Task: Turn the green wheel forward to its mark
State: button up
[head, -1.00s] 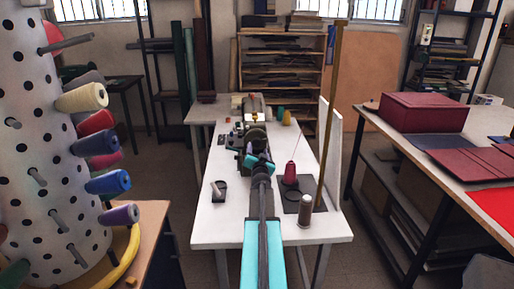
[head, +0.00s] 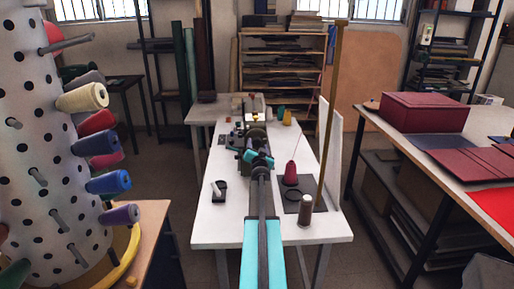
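A dark olive-green machine (head: 239,141) stands on the white table, beyond the end of my arm. A dark, round, wheel-like part (head: 257,133) shows on it, just past my wrist. It is too small and dark for me to make out its green colour or any mark. My teal and black arm reaches forward over the table and covers part of the machine. My gripper (head: 256,153) is at the machine's near side. Its fingers are hidden or too small to see, so I cannot tell whether they touch the wheel.
On the white table (head: 222,231), a crimson thread cone (head: 291,173) and a grey-brown spool (head: 306,210) stand right of my arm, near a tall brass-coloured post (head: 331,110). A small dark holder (head: 219,191) is at left. A spool tower (head: 45,150) stands far left.

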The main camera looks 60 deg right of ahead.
jog(key=c, duration=1)
jog(key=shift+a, duration=0.1)
jog(key=shift+n, duration=0.3)
jog(key=n, duration=0.4)
jog(key=shift+r+b, duration=0.1)
jog(key=shift+b, duration=0.2)
jog(key=n, duration=0.2)
jog(key=n+b, duration=0.1)
jog(key=n, duration=0.2)
jog(key=shift+s+d, duration=0.1)
jog(key=shift+d, duration=0.1)
jog(key=n+b, duration=0.1)
jog(key=n, duration=0.6)
jog(key=n+b, duration=0.1)
jog(key=n, duration=0.5)
jog(key=shift+r+n+b, duration=0.1)
jog(key=shift+n+b, duration=0.2)
